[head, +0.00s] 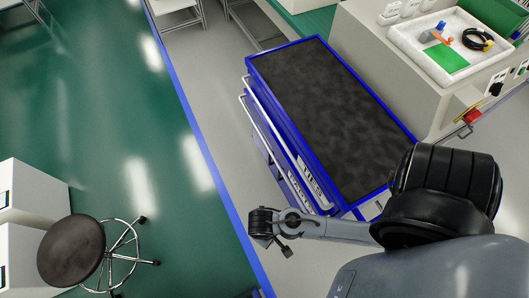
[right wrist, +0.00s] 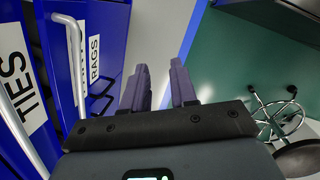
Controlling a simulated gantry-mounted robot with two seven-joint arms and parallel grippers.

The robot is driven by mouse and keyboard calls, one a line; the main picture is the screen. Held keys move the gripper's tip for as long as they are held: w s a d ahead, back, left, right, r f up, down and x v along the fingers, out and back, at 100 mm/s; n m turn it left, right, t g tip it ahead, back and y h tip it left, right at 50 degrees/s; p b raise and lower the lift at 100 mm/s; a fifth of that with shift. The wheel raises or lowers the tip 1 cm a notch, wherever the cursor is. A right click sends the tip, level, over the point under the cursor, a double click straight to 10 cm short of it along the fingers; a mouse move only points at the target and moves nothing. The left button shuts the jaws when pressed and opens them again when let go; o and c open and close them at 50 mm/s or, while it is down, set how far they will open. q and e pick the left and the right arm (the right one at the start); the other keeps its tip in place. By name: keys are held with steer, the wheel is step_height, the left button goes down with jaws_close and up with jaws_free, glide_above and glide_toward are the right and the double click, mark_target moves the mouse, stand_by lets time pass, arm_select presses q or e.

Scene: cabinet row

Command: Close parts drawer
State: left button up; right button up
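The blue drawer cabinet (head: 330,120) with a dark top stands in the middle of the head view. Its drawer fronts face lower left and carry white labels and bar handles. My right gripper (right wrist: 160,80) is open and empty, beside the fronts.
A stool (head: 72,250) with a wheeled base stands at lower left, near white cabinets (head: 25,230). A bench with a white tray (head: 450,45) of parts is at upper right. The floor left of the drawers is clear.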

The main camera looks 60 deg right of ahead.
step_height(320, 180, down, 10)
steer(key=s+g+h+b, duration=0.2)
steer(key=s+h, duration=0.1)
steer(key=h, duration=0.1)
steer(key=m+t+h+b, duration=0.1)
steer(key=h+b, duration=0.4)
steer(key=h, duration=0.6)
glide_toward(269, 149)
steer(key=x, duration=0.3)
steer(key=b+x, duration=0.1)
steer(key=x, duration=0.6)
steer(key=shift+s+f, duration=0.1)
steer(key=shift+f, duration=0.3)
jaws_close()
